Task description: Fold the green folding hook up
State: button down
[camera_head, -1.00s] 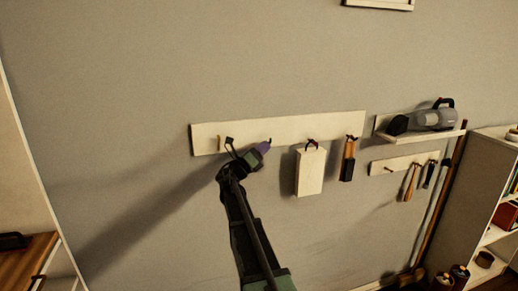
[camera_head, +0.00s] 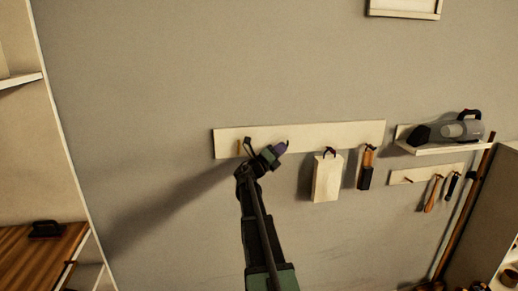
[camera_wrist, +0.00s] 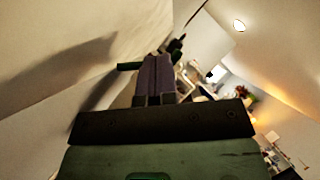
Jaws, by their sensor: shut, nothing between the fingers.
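A pale hook board (camera_head: 340,134) is fixed to the grey wall. A small dark hook (camera_head: 287,142) sticks out from it at my gripper's tip; its colour is unclear in the head view. In the wrist view a short green bar (camera_wrist: 129,66), which looks like the green folding hook, juts out to the left beside the fingertips. My gripper (camera_head: 281,148) has purple fingers, shut and empty, close in front of the board. In the wrist view the fingers (camera_wrist: 156,62) are together next to the green bar; whether they touch it I cannot tell. The fingers hide part of the hook.
A tan peg (camera_head: 238,147) is left of my gripper on the board. A white cutting-board shape (camera_head: 327,178) and an orange-and-black tool (camera_head: 366,170) hang to the right. A shelf with a handheld vacuum (camera_head: 460,129) is farther right.

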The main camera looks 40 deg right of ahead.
jog(key=shift+w+d+r, duration=0.15)
jog(key=shift+w+r, duration=0.05)
jog(key=shift+r, duration=0.2)
jog(key=shift+d+p, duration=0.1)
jog(key=shift+p, duration=0.2)
dwell(0.3)
notch_tip(320, 180, up, 20)
jog(key=p, duration=2)
jog(key=shift+w, duration=0.1)
